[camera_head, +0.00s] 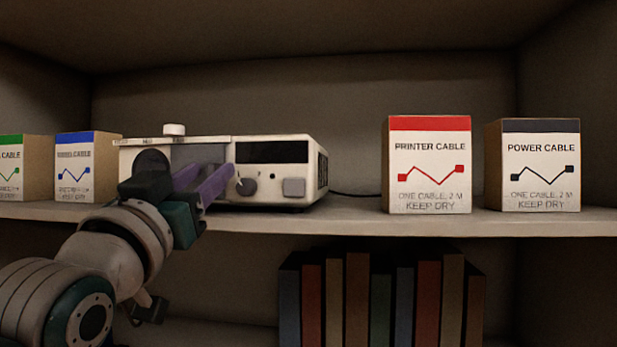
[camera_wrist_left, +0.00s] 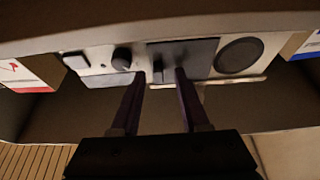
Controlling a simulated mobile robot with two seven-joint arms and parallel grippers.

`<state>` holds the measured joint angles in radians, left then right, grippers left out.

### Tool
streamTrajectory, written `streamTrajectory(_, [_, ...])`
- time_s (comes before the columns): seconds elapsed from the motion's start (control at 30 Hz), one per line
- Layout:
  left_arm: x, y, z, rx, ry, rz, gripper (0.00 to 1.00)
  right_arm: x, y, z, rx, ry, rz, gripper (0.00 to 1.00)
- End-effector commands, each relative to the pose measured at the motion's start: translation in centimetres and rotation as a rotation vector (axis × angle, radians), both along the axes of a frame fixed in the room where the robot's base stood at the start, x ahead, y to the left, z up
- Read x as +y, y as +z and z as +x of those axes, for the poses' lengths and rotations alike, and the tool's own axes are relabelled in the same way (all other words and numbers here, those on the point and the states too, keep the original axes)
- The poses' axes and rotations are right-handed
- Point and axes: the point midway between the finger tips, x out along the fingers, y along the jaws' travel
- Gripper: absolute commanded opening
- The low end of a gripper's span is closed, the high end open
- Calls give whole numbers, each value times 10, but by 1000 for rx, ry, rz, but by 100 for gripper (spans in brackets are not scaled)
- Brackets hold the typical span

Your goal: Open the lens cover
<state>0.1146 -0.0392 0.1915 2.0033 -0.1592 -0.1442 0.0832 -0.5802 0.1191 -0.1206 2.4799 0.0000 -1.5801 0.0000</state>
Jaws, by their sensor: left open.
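A white projector-like device (camera_head: 282,191) stands on the shelf, left of centre. Its front has a dark grey panel (camera_head: 197,153), also in the left wrist view (camera_wrist_left: 203,55), with a small dark upright tab (camera_wrist_left: 158,64). Beside it is a dark round face (camera_wrist_left: 238,57); I cannot tell whether this is a lens or a cover. My left gripper (camera_head: 212,168) is open at the device's front. In the left wrist view its fingertips (camera_wrist_left: 159,73) are on either side of the tab, apart from each other. Contact cannot be made out. My right gripper is out of view.
A knob (camera_head: 246,187) and a square button (camera_head: 293,187) sit beside the panel. Cable boxes stand on the shelf: blue-topped (camera_head: 80,170) at left, red-topped (camera_head: 430,170) and black-topped (camera_head: 540,170) at right. Books (camera_head: 380,300) fill part of the lower shelf.

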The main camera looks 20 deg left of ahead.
Motion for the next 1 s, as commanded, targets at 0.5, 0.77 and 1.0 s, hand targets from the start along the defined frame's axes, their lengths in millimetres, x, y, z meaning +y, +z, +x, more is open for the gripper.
streamTrajectory(0.5, [-15, -34, -65, 2, 0, 0, 45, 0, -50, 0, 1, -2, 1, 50])
streamTrajectory(0.77, [-21, -39, -88, 1, 0, 0, 45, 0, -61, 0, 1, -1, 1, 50])
streamTrajectory(1.0, [-21, -38, -89, 0, 0, 0, 45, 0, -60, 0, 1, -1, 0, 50])
